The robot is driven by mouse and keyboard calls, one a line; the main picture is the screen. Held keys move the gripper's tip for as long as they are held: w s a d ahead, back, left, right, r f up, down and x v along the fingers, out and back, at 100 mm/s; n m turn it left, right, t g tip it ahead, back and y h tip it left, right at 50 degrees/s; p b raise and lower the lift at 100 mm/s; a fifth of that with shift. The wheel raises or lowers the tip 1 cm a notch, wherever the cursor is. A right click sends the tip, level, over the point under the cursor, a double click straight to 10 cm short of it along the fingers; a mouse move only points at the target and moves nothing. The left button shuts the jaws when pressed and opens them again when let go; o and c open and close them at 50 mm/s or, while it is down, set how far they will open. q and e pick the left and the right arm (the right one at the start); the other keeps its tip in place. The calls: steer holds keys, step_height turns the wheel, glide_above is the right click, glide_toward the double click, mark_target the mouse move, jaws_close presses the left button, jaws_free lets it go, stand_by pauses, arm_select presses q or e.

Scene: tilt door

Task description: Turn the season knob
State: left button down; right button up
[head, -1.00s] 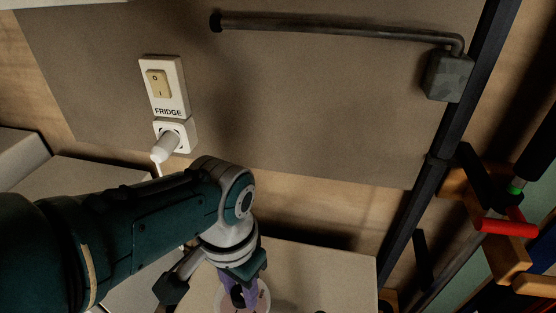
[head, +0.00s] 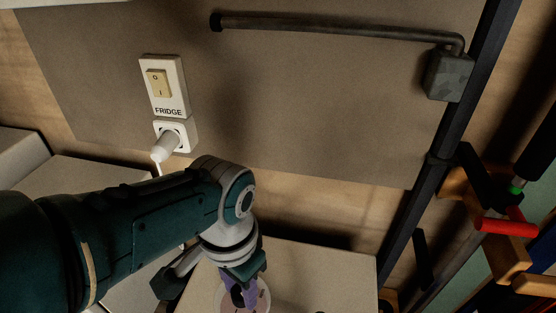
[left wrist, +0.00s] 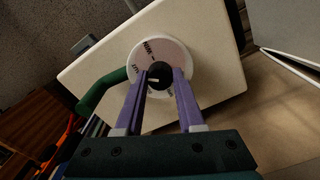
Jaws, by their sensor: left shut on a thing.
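The season knob (left wrist: 160,75) is a small black knob with a white mark. It sits in the middle of a round, pale pink and white dial (left wrist: 146,46) with printed words, on a cream panel (left wrist: 90,72). In the head view the dial (head: 262,301) is at the bottom edge and partly covered by the gripper. My left gripper (left wrist: 163,77) has its purple fingers on both sides of the knob and is shut on it. In the head view my left gripper (head: 246,292) reaches down to the dial. My right gripper is not in view.
A FRIDGE switch (head: 160,84) and a socket with a white plug (head: 165,148) are on the wall board above my left arm. A grey bar handle (head: 335,29) is at the top. Clamps with a red handle (head: 506,227) are at the right.

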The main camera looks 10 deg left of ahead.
mark_target(240, 292)
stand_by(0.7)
arm_select(q)
steer(key=c, duration=0.5)
jaws_free()
step_height(240, 292, up, 10)
steer(key=p, duration=0.8)
